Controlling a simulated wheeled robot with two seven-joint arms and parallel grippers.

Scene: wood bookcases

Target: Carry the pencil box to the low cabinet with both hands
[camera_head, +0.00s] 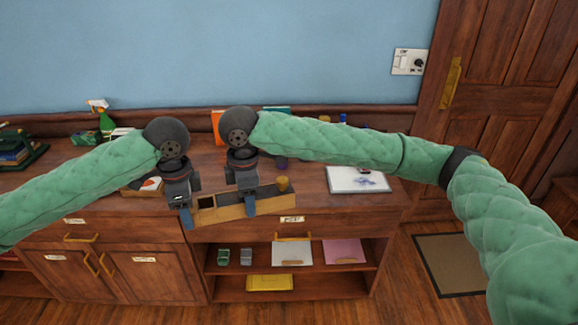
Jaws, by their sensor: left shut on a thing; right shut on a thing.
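The pencil box (275,205) is a long, light-wood open box with dark inner compartments. It is seen over the front edge of the low wood cabinet (310,185); I cannot tell whether it touches the top. My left gripper (186,218) is shut on the box's left end. My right gripper (250,208) is shut on the box's front wall near its middle. The grippers hide parts of the box. A small tan round thing (282,184) shows at the box's right end; I cannot tell whether it is inside.
A framed white sheet (357,180) lies on the cabinet top at right. A green spray bottle (105,122) stands at the back left. Open shelves below hold a yellow box (270,282) and papers (292,252). A wood door (510,100) is at right.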

